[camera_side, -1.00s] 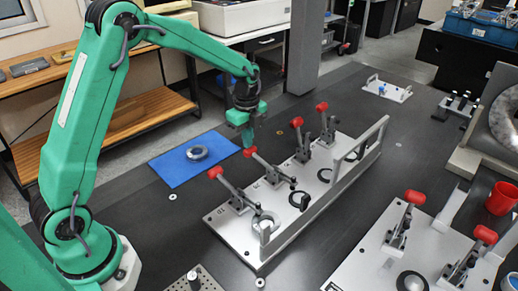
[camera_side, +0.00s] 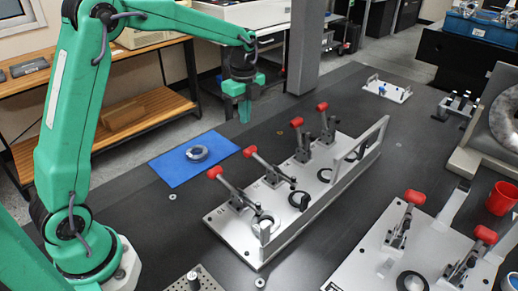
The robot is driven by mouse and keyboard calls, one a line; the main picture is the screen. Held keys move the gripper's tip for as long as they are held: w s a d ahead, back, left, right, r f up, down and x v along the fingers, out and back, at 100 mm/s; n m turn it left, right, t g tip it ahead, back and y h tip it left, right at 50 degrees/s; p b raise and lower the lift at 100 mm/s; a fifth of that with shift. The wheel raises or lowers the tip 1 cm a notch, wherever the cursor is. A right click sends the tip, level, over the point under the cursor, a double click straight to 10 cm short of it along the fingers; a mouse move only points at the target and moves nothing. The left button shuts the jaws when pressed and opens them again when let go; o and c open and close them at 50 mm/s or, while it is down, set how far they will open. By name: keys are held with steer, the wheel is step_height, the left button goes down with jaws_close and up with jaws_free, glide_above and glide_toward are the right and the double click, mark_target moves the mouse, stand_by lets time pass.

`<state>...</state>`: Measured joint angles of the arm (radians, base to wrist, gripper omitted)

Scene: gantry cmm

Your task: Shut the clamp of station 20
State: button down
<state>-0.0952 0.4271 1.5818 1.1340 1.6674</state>
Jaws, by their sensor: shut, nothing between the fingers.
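My gripper (camera_side: 245,108) is shut and empty, raised above the far edge of the table, beyond the clamp fixture. The fixture plate (camera_side: 218,219) carries a row of toggle clamps with red-knobbed handles. The front clamp (camera_side: 232,190) and the second clamp (camera_side: 268,166) have handles leaning low to the left. The third clamp (camera_side: 302,143) and the far clamp (camera_side: 327,127) have handles standing nearly upright. Dark rings (camera_side: 298,201) and a pale ring (camera_side: 263,219) lie on the plate beside the clamps. Station numbers are too small to read. My gripper touches no clamp.
A blue mat (camera_side: 172,171) with a grey ring (camera_side: 197,153) lies left of the fixture. A raised rail (camera_side: 340,180) runs along the fixture's right side. A second clamp plate (camera_side: 362,265) is front right, near a red cup (camera_side: 502,198). A grey pillar (camera_side: 303,45) stands behind.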

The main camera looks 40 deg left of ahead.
steer(key=r, duration=0.1)
steer(key=a+r, duration=0.1)
steer(key=r, duration=0.1)
steer(key=a+r, duration=0.1)
steer(key=r, duration=0.1)
steer(key=shift+a+r, duration=0.1)
steer(key=s+d+r+n+t, duration=0.1)
steer(key=s+d+r+n, duration=0.15)
steer(key=s+n, duration=0.35)
steer(key=s+d+r+n+t, duration=0.2)
steer(key=s+r+n, duration=0.15)
steer(key=s, duration=0.35)
steer(key=s+d+f+n+t, duration=0.2)
steer(key=s+n, duration=0.6)
steer(key=s, duration=0.5)
steer(key=shift+d+f+t, duration=0.15)
steer(key=shift+f+t, duration=0.15)
steer(key=shift+f, duration=0.3)
steer(key=shift+n, duration=0.25)
